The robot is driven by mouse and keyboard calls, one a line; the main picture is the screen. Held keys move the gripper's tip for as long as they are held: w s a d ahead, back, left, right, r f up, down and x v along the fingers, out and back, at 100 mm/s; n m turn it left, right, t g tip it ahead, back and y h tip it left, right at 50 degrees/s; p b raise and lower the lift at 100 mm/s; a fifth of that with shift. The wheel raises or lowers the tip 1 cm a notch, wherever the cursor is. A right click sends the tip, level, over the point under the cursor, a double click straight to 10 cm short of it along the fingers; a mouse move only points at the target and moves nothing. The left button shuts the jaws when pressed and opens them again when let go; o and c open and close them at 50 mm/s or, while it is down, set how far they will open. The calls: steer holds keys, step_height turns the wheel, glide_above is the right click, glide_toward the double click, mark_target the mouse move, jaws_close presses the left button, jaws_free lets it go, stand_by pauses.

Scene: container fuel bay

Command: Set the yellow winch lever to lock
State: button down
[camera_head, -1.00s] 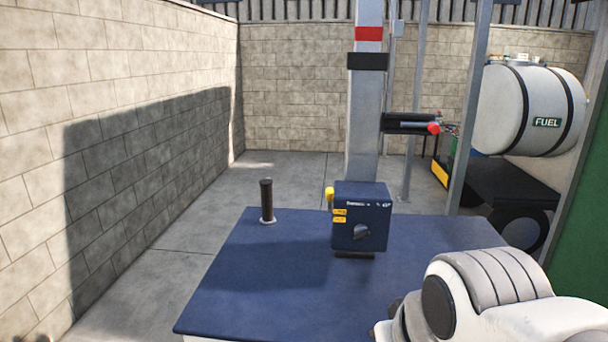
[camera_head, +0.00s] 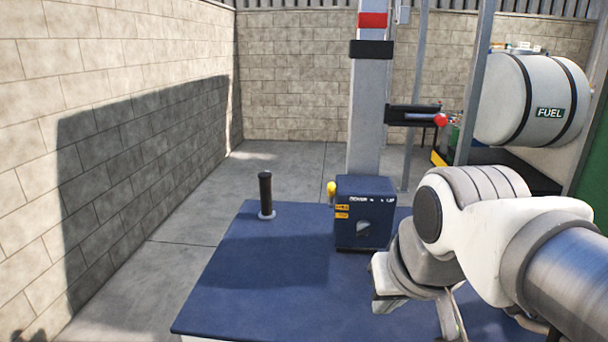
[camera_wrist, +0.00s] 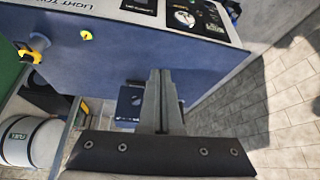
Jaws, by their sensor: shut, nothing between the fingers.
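The winch box (camera_head: 364,226) is a dark blue block on the blue deck, at the foot of the grey mast. The winch lever (camera_head: 331,190) shows as a yellow knob at the box's left side, beside two yellow labels; its shaft is mostly hidden. In the head view my wrist is right of and nearer than the box, apart from the lever; the fingertips are unclear there.
A dark upright post (camera_head: 265,193) stands on the deck (camera_head: 250,280), left of the box. The mast (camera_head: 367,120) rises behind the box. A white fuel tank (camera_head: 530,100) is at the right. The wrist view shows a light tower panel (camera_wrist: 110,35).

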steer(key=w+d+r+m+p, duration=0.1)
steer(key=w+r, duration=0.3)
steer(key=w, duration=0.6)
steer(key=w+d+r+m+p, duration=0.15)
steer(key=w+r, duration=0.25)
steer(key=w, duration=0.6)
steer(key=w+r+m, duration=0.2)
steer(key=w+r, duration=0.3)
steer(key=w, duration=0.6)
steer(key=w+d+f+m+p, duration=0.1)
steer(key=w+d+f+m, duration=0.1)
steer(key=w, duration=0.9)
steer(key=shift+d+f, duration=0.25)
steer(key=shift+f, duration=0.45)
steer(key=shift+w, duration=0.1)
steer(key=p, duration=0.1)
glide_above(331, 195)
steer(key=w+d, duration=0.2)
steer(key=d, duration=0.2)
steer(key=f, duration=0.8)
steer(key=shift+w+f, duration=0.2)
steer(key=shift+f, duration=0.05)
steer(key=shift+a+f, duration=0.15)
steer(key=shift+f, duration=0.2)
steer(key=shift+s+a+f, duration=0.35)
steer(key=shift+s+a, duration=0.15)
steer(key=shift+s, duration=0.1)
steer(key=shift+s+a+f, duration=0.5)
steer(key=shift+f, duration=0.05)
